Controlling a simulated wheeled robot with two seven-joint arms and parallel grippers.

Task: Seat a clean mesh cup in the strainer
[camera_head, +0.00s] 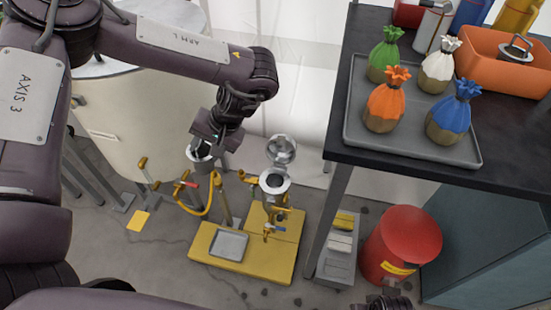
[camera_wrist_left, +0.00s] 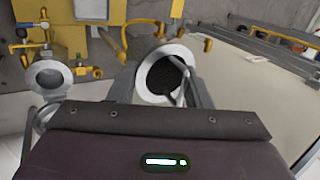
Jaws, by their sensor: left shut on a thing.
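My left gripper (camera_head: 204,143) is shut on a metal mesh cup (camera_head: 200,153) and holds it up, left of the strainer. In the left wrist view the cup (camera_wrist_left: 163,75) sits between the fingers of my gripper (camera_wrist_left: 166,92), its mouth showing dark mesh and a thin bar across it. The strainer (camera_head: 274,182) stands on a yellow base with its round lid (camera_head: 281,150) raised. Its open mouth also shows at the left of the left wrist view (camera_wrist_left: 47,76). The strainer's inside is too small to judge.
The yellow base (camera_head: 262,262) carries a grey tray (camera_head: 229,244), and yellow valves and pipes stand around it. A dark table (camera_head: 348,110) holds a tray of tied pouches at right. A red drum (camera_head: 404,240) stands below. A pale cylindrical tank (camera_head: 125,120) is at left.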

